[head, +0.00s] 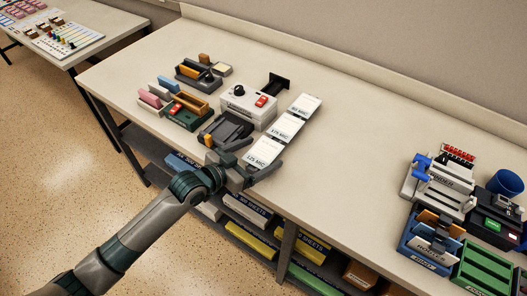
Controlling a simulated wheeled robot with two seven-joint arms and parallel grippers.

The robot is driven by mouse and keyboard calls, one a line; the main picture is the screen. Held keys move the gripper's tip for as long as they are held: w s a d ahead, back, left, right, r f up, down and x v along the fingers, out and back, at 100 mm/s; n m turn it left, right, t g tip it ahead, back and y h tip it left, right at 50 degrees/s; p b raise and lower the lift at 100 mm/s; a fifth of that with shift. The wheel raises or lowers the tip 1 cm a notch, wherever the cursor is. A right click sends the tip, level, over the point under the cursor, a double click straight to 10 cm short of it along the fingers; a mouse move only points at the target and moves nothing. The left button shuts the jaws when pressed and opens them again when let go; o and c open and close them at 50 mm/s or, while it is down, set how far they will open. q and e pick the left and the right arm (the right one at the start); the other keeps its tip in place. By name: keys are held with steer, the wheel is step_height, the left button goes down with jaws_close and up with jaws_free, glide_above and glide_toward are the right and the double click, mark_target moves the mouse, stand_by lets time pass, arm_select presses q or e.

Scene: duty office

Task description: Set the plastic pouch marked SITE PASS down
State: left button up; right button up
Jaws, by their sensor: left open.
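My left gripper (262,156) is open at the front part of the long table, with its fingers around the near end of a row of white packs. The nearest pack (264,151) reads 175 MIC. Behind it lie a pack (285,127) that seems to read 125 MIC and one (304,104) that seems to read 80 MIC. I cannot make out a pouch marked SITE PASS; it may be hidden or too small to read. I see nothing clearly held between the fingers. My right gripper is out of view.
Small trays (187,113) stand further left. The table's middle (350,160) is clear.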

mark_target(259, 156)
arm_select(q)
steer(key=shift+c, duration=0.6)
steer(key=c, duration=1.1)
steer(key=shift+r, duration=0.1)
steer(key=shift+r+b, duration=0.35)
steer(key=shift+r, duration=0.25)
step_height(259, 156, up, 2)
steer(key=shift+r+b, duration=0.25)
steer(key=shift+b, duration=0.2)
steer(key=s+d+r, duration=0.2)
steer(key=s, duration=0.1)
steer(key=s+d+r+b, duration=0.1)
steer(key=s+d+r, duration=0.1)
steer(key=d, duration=0.1)
steer(key=s+d+r+b, duration=0.1)
steer(key=s+d+r, duration=0.2)
steer(key=shift+s, duration=0.35)
steer(key=shift+a, duration=0.1)
